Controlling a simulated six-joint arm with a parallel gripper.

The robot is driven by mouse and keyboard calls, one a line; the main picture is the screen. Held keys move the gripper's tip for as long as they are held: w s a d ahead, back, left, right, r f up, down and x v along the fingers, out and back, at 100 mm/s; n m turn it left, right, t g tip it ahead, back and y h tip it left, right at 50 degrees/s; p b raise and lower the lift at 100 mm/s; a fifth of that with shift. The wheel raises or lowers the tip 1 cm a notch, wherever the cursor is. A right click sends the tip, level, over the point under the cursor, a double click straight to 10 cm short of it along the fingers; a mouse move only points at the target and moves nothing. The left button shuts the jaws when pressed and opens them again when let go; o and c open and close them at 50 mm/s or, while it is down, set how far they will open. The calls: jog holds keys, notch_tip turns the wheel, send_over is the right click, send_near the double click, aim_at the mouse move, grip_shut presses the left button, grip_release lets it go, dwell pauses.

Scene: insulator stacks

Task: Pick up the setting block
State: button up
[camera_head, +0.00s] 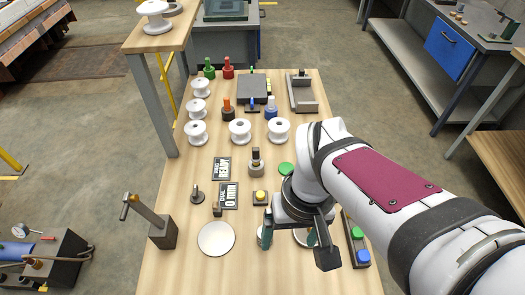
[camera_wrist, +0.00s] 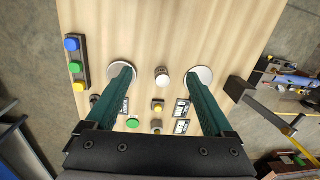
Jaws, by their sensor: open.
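My gripper (camera_head: 289,238) is open and empty, its two green fingers spread apart, low over the near part of the wooden table. In the wrist view my gripper (camera_wrist: 158,76) has a small upright cylinder (camera_wrist: 162,77) with a pale top in the gap between its fingers. I cannot tell whether it touches either finger. No thing is plainly marked as the setting block; this cylinder may be it. In the head view a finger largely hides it. A pale disc (camera_wrist: 203,74) lies beyond the right finger and another pale disc (camera_wrist: 122,73) lies partly behind the left finger.
A yellow button box (camera_head: 260,198), a grey post (camera_head: 256,165) and a green disc (camera_head: 286,169) stand behind my gripper. A button panel (camera_head: 357,240) is to the right. Several white spools (camera_head: 240,130) stand farther back. A lever stand (camera_head: 162,232) is at the left edge.

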jog(key=w+a+f+n+h, duration=0.1)
jog(key=w+a+f+n, duration=0.3)
jog(key=w+n, duration=0.4)
jog(key=f, duration=1)
jog(key=w+f, duration=0.1)
jog(key=f, duration=0.5)
jog(key=shift+d, duration=0.15)
grip_shut()
jog(key=shift+r, duration=0.1)
